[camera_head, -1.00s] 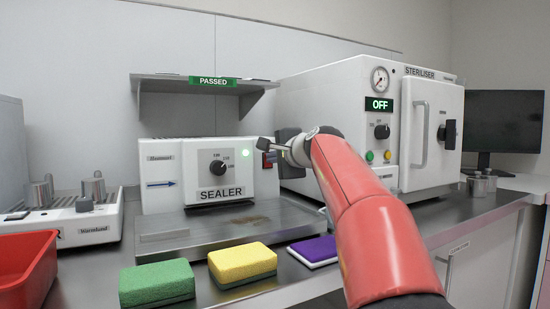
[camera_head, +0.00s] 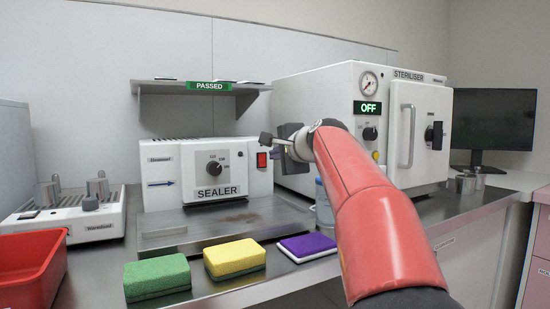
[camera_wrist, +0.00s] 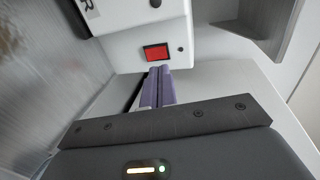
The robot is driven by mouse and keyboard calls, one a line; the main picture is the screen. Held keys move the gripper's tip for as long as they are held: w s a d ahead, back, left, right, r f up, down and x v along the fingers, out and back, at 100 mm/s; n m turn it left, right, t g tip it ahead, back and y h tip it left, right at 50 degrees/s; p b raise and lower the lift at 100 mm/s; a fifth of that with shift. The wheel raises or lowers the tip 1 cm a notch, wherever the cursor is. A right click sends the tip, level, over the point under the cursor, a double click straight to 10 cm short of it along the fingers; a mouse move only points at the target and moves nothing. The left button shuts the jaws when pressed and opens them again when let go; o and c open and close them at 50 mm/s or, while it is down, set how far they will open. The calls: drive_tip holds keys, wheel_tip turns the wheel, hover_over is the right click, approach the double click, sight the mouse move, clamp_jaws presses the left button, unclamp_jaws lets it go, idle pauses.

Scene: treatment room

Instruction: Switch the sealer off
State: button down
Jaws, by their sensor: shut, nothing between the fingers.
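The sealer (camera_head: 160,205) is a white box with a black dial (camera_head: 214,168) and a SEALER label on its front. A red rocker switch (camera_head: 262,160) is at the right end of that front. It also shows in the wrist view (camera_wrist: 157,52), with a small dark round spot beside it. No green light shows lit on the sealer. My gripper (camera_head: 265,138) is shut and empty, near the sealer's right end, by the switch. In the wrist view its fingertips (camera_wrist: 159,70) are together close to the switch; I cannot tell whether they touch.
The steriliser (camera_head: 335,85), its display reading OFF, stands close on the right. A shelf (camera_head: 165,88) with a PASSED label hangs above the sealer. Green (camera_head: 157,277), yellow (camera_head: 234,258) and purple (camera_head: 307,246) sponges lie in front. A red tray (camera_head: 30,262) is at left.

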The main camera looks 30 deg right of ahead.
drive_tip(key=r+v, duration=0.1)
drive_tip(key=v, duration=0.7)
drive_tip(key=shift+r+b, duration=0.2)
drive_tip(key=shift+b, duration=0.2)
drive_tip(key=shift+w, duration=0.15)
